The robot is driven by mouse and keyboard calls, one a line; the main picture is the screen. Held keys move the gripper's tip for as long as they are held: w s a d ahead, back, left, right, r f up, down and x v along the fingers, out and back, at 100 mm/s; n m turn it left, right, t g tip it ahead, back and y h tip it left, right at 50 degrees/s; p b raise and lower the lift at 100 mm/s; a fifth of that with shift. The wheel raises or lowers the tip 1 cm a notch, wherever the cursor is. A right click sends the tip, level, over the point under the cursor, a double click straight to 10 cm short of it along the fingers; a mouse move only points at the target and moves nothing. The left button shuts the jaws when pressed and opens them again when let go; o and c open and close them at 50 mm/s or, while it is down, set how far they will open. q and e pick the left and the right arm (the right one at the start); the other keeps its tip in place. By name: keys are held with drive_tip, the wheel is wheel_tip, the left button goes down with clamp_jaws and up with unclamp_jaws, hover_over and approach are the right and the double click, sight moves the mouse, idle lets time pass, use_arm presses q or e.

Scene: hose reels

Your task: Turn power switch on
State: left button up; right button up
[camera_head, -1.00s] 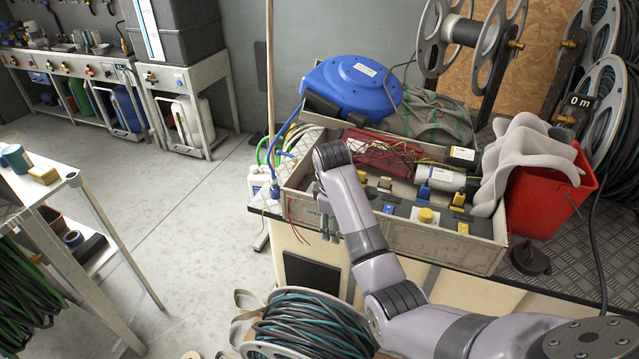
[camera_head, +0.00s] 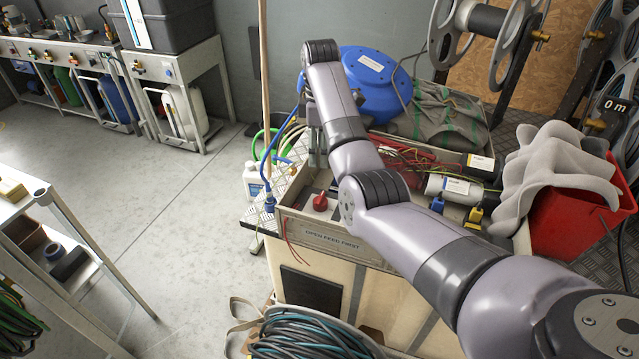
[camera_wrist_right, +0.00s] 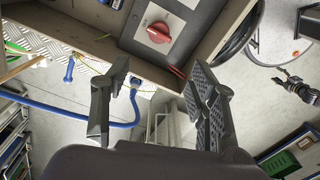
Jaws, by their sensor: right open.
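A red rotary switch knob (camera_head: 320,202) sits at the front left corner inside the grey box (camera_head: 345,238), whose front reads "OPEN FEED FIRST". In the right wrist view the red knob (camera_wrist_right: 158,33) is mounted on a white plate on a dark panel, beyond the fingertips. My right gripper (camera_head: 317,158) is above the box's left part, behind the knob in the head view, and apart from it. In the wrist view my right gripper (camera_wrist_right: 158,78) has its fingers spread with nothing between them. My left gripper is not in view.
A blue hose reel (camera_head: 372,82) stands behind the box. A white bottle (camera_head: 257,182) and a blue hose (camera_head: 268,160) are at its left. A red bin (camera_head: 580,222) stands right. A coiled hose reel (camera_head: 310,340) lies below in front. My right arm covers the box's middle.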

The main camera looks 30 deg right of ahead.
approach(320, 197)
drive_tip(key=shift+s+a+f, duration=0.1)
drive_tip(key=shift+s+f, duration=0.1)
wheel_tip(320, 197, down, 9)
drive_tip(key=shift+w, duration=0.15)
drive_tip(key=shift+f, duration=0.35)
drive_tip(key=c, duration=0.9)
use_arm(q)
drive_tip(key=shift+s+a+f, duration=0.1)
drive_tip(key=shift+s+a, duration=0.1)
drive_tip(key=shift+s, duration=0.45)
use_arm(e)
drive_tip(key=shift+c, duration=0.2)
